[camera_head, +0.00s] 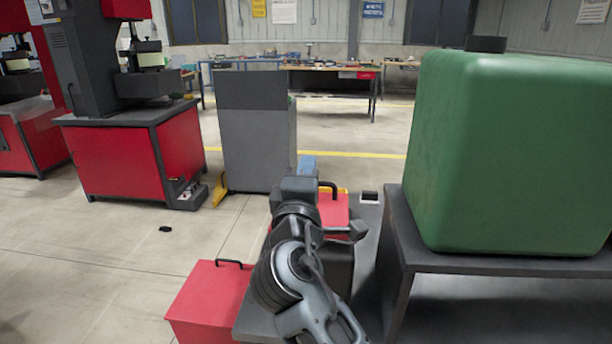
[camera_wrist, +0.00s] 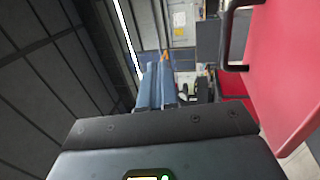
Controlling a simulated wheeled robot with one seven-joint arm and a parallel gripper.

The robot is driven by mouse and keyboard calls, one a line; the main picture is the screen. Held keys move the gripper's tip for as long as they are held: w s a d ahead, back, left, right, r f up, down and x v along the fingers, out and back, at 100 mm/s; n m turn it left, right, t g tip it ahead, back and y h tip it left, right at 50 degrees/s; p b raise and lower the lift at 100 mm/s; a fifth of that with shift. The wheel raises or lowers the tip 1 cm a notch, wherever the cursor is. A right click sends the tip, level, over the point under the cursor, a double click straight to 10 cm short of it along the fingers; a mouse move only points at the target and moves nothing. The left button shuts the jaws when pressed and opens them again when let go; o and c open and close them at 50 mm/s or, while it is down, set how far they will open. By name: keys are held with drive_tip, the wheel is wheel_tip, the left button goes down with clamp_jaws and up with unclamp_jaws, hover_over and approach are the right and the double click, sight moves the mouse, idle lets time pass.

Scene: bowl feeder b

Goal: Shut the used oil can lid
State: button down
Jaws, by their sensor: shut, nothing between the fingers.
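A red lid-like panel (camera_head: 334,212) with a black handle (camera_head: 328,186) shows just right of my wrist, partly hidden by my arm. In the wrist view a broad red panel (camera_wrist: 290,75) with a dark handle (camera_wrist: 229,42) fills the right side; I take it for the used oil can lid, its angle unclear. My gripper (camera_head: 307,164) has blue fingers, also seen in the wrist view (camera_wrist: 164,82). They are shut and empty, left of the handle and apart from it in the wrist view. The can body is mostly hidden.
A red box (camera_head: 212,296) with a black handle stands on the floor at lower left. A large green tank (camera_head: 510,150) stands on a dark table (camera_head: 400,245) at right. A grey cabinet (camera_head: 258,140) stands beyond my gripper. Floor on the left is mostly clear.

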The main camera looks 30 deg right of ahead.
drive_tip(key=shift+g+y, duration=0.4)
drive_tip(key=shift+g, duration=0.1)
drive_tip(key=shift+w+d+f+b, duration=0.15)
drive_tip(key=shift+w+d+f, duration=0.55)
drive_tip(key=shift+w, duration=0.25)
drive_tip(key=shift+w+d+f+b, duration=0.1)
drive_tip(key=shift+w+d+f, duration=0.55)
drive_tip(key=shift+w+f, duration=0.25)
drive_tip(key=shift+w+d+f+b, duration=0.15)
drive_tip(key=shift+w+d+f, duration=0.55)
drive_tip(key=shift+w, duration=0.25)
